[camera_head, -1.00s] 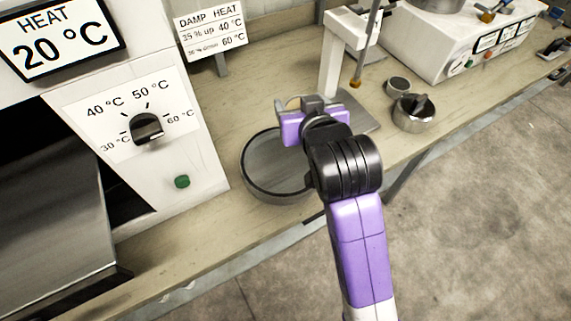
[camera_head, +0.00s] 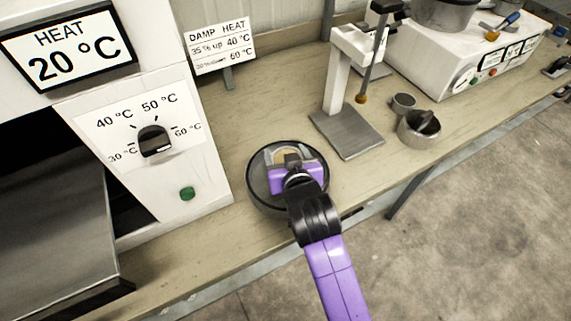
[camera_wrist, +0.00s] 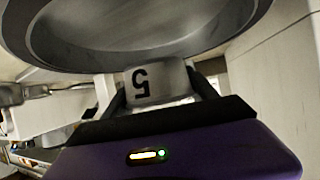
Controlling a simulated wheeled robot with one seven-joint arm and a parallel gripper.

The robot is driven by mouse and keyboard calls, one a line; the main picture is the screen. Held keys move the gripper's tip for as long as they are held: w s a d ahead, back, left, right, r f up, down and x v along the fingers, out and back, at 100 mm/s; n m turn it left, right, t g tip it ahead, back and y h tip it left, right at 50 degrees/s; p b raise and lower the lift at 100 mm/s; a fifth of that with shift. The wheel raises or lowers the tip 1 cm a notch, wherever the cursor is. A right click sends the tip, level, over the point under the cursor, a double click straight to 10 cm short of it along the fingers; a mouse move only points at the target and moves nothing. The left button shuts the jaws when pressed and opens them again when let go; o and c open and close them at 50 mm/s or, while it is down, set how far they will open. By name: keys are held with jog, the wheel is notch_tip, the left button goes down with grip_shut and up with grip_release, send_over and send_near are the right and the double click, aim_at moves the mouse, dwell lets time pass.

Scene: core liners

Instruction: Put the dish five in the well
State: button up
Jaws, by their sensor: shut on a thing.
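My gripper (camera_head: 288,160) is shut on dish five (camera_wrist: 157,82), a small pale cylinder with a black "5" that appears upside down in the wrist view. In the head view, the tan top of dish five (camera_head: 287,155) shows between the fingers. A round grey basin with a dark rim (camera_head: 252,190) stands on the bench and looks like the well. My gripper and the dish overlap its opening in the head view. The basin's curved wall (camera_wrist: 245,18) fills the top of the wrist view. I cannot tell whether the dish touches the basin floor.
A white heat cabinet (camera_head: 190,165) with a dial stands close on the left. A stand with a grey base plate (camera_head: 347,132) is behind and right. A small metal cup (camera_head: 403,103) and a lidded metal pot (camera_head: 418,132) sit farther right. The bench front edge is near.

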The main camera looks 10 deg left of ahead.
jog(key=shift+f, duration=2.35)
jog(key=shift+f, duration=0.2)
jog(key=o, duration=1.5)
jog(key=shift+r, duration=0.1)
jog(key=shift+r, duration=0.2)
jog(key=v, duration=1.2)
jog(key=shift+f, duration=0.1)
